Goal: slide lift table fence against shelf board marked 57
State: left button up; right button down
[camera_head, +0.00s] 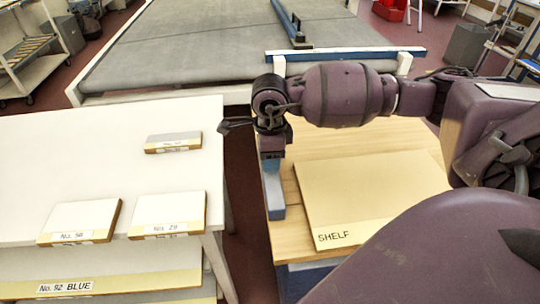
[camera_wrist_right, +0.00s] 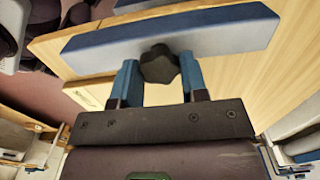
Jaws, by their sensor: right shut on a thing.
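The lift table (camera_head: 292,238) has a light wood top. A cream board lettered SHELF (camera_head: 375,190) lies flat on it; no number is readable, and my arm covers its lower right part. The blue fence (camera_head: 274,192) runs along the table's left edge, with a narrow strip of bare wood between it and the board. In the wrist view the fence (camera_wrist_right: 215,32) carries a black star knob (camera_wrist_right: 160,64). My right gripper (camera_head: 272,150) has its blue fingers on both sides of the knob (camera_wrist_right: 158,82), shut on it. My left gripper is not in view.
A white table (camera_head: 60,150) on the left holds boards marked No. 50 (camera_head: 80,218), No. 29 (camera_head: 168,212) and a smaller one (camera_head: 173,141). A board marked No. 92 BLUE (camera_head: 120,285) lies below. A grey conveyor (camera_head: 210,45) stands behind. A floor gap separates the tables.

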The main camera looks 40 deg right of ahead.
jog(key=shift+s+d, duration=0.15)
jog(key=shift+d, duration=0.1)
jog(key=s+d, duration=0.1)
jog(key=s+d+p, duration=0.1)
jog(key=d, duration=0.1)
jog(key=shift+r, duration=0.1)
jog(key=shift+s+d, duration=0.15)
jog(key=shift+d, duration=0.25)
jog(key=c, duration=0.6)
grip_release()
jog(key=shift+c, duration=0.2)
